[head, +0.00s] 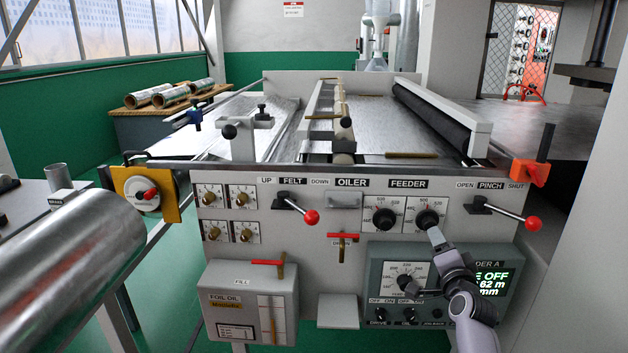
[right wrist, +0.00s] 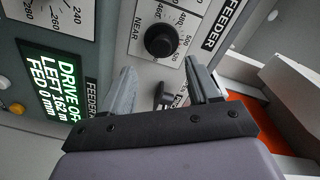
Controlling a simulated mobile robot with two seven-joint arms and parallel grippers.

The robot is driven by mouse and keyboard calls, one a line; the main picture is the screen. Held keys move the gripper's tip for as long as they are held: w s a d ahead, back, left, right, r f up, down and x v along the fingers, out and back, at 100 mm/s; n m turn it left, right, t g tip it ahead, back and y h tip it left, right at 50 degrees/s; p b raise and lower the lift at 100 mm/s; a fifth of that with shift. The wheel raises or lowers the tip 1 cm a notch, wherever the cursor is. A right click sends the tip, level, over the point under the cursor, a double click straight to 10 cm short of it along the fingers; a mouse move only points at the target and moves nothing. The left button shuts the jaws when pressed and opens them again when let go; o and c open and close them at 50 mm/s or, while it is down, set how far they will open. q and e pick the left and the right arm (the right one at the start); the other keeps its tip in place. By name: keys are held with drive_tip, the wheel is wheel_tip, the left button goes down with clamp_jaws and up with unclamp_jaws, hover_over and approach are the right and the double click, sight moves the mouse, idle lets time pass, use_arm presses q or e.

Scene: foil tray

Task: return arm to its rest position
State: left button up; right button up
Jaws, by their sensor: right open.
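My right arm comes up from the lower right in the head view, in front of the foil machine's panel (head: 340,235). My right gripper (head: 433,236) is just below the right FEEDER knob (head: 427,218). In the right wrist view the fingers of the gripper (right wrist: 160,66) are apart with nothing held between them. A black round knob (right wrist: 162,40) sits on its dial plate just beyond the fingertips. A smaller black part (right wrist: 163,95) shows between the fingers. I cannot tell from the views whether a finger touches the panel. My left gripper is not in view.
The green drive box (head: 383,262) with its lit display (head: 492,281) is behind my forearm; the wrist view reads DRIVE OFF. The red-tipped pinch lever (head: 533,223) projects at the right. The oil box (head: 252,302) stands out at lower left, and a metal roll (head: 75,270) lies farther left.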

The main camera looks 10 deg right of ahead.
drive_tip(key=s+a+f+n+g+y, duration=0.1)
drive_tip(key=s+a+f+n+y, duration=0.1)
drive_tip(key=s+a+f+n, duration=0.4)
drive_tip(key=s+a+f+n+g+y, duration=0.1)
drive_tip(key=s+f+n+g, duration=0.15)
drive_tip(key=s+f, duration=0.6)
drive_tip(key=s+a+f+n+g+y, duration=0.1)
drive_tip(key=s+a+f+n, duration=0.1)
drive_tip(key=s, duration=0.4)
drive_tip(key=s+a+f+n+g+y, duration=0.1)
drive_tip(key=s+a+f+n, duration=0.2)
drive_tip(key=s, duration=0.4)
drive_tip(key=s+a+f+n+g+y, duration=0.1)
drive_tip(key=s+a+f+n, duration=0.2)
drive_tip(key=s+a, duration=0.3)
drive_tip(key=shift+s+f+n, duration=0.2)
drive_tip(key=shift+s+n, duration=0.15)
drive_tip(key=shift+n, duration=0.1)
drive_tip(key=shift+w, duration=0.1)
